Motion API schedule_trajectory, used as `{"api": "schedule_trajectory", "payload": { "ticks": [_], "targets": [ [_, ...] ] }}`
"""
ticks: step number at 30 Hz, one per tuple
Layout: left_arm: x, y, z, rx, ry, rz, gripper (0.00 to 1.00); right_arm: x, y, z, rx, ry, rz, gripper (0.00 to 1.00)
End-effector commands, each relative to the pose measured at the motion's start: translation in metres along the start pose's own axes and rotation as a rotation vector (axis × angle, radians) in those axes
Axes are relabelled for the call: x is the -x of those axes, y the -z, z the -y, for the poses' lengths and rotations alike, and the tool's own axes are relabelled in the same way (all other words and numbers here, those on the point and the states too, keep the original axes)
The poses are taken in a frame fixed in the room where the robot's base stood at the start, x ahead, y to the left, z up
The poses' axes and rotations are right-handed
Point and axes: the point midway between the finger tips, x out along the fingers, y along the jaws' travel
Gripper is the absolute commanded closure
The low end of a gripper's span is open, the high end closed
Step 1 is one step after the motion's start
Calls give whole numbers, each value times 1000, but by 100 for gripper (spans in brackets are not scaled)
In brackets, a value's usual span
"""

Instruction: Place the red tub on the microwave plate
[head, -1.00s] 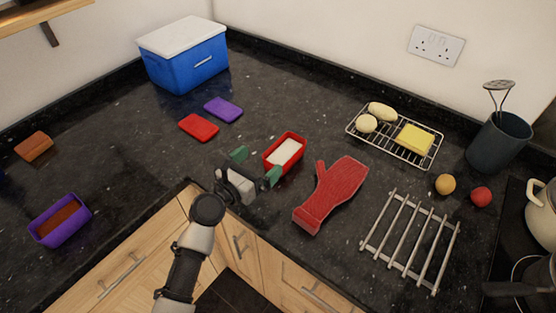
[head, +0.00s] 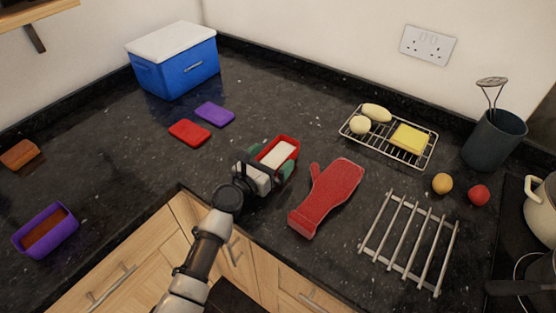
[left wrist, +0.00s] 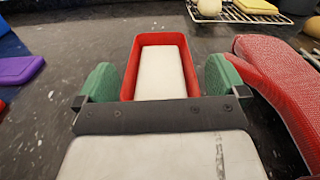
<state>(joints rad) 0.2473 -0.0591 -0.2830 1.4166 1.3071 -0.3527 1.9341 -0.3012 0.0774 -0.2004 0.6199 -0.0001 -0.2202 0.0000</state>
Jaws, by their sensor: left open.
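The red tub (head: 293,143), with white contents, sits on the dark counter in the middle of the head view. It also shows in the left wrist view (left wrist: 160,38), straight ahead between my fingers. My left gripper (head: 270,162) is open, with its green fingertips on either side of the near end of the tub. In the left wrist view the left gripper (left wrist: 160,84) has a gap between each finger and the tub. Part of the tub's near end is hidden by the gripper in the head view. I see no microwave plate. My right gripper is not in view.
A red oven mitt (head: 328,194) lies close right of the tub. A metal rack (head: 409,238), a wire rack with food (head: 378,146) and a utensil pot (head: 494,140) stand further right. Red (head: 189,132) and purple (head: 215,114) lids lie left. A purple tub (head: 46,230) stands far left.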

Motion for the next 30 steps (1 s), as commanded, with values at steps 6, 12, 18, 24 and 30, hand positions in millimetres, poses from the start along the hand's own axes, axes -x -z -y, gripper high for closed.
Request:
{"api": "schedule_trajectory", "payload": {
  "ticks": [6, 12, 18, 24, 30],
  "targets": [
    [0, 0, 0, 0, 0, 0, 14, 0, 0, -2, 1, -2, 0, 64],
    [0, 0, 0, 0, 0, 0, 44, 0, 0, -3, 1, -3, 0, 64],
    [0, -1, 0, -1, 0, 2, 65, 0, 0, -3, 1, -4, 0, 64],
    [0, -9, 1, -2, 0, 3, 65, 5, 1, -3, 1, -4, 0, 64],
    [0, -48, 4, -1, 0, 7, 65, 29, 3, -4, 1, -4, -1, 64]
  ]
}}
